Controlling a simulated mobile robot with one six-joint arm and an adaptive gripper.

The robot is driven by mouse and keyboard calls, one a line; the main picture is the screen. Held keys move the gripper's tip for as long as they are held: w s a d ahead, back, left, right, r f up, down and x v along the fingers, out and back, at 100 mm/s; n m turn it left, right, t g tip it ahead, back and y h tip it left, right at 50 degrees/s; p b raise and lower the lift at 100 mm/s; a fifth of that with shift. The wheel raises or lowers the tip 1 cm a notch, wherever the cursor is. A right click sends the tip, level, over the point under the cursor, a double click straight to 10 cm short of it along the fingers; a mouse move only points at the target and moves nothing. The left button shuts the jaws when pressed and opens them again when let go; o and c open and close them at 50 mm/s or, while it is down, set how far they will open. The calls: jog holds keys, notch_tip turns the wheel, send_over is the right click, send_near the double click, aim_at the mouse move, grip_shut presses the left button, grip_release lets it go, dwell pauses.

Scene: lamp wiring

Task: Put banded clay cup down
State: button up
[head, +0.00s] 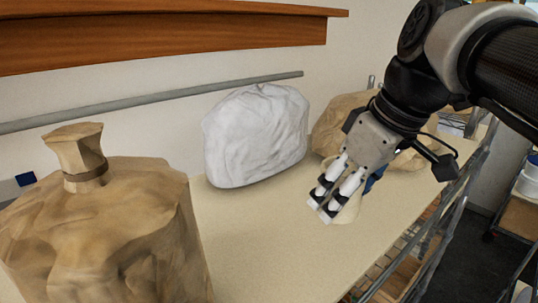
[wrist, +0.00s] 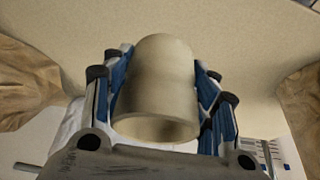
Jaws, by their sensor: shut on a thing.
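The banded clay cup (wrist: 155,85) is a cream-beige cylinder with a faint darker band, in the middle of the wrist view. My gripper (wrist: 161,70) is shut on it, with a blue-padded finger on each side. In the head view my gripper (head: 328,200) points down over the front part of the pale tabletop (head: 270,240). A small part of the cup (head: 351,210) shows behind the fingers there, the rest hidden. I cannot tell whether the cup touches the tabletop.
A large brown wrapped bundle (head: 100,235) with a tied neck stands at the left front. A white wrapped lump (head: 255,135) and a brown one (head: 335,122) stand along the wall. The tabletop between the left bundle and my gripper is clear.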

aim_at(334, 235)
jog(key=shift+f, duration=2.45)
jog(key=shift+s, duration=0.1)
jog(key=shift+f+b, duration=0.25)
jog(key=shift+b, duration=0.05)
jog(key=o, duration=1.3)
jog(key=shift+c, duration=0.2)
jog(key=shift+r, duration=0.25)
jog(key=p+v, duration=0.1)
jog(key=v, duration=1.1)
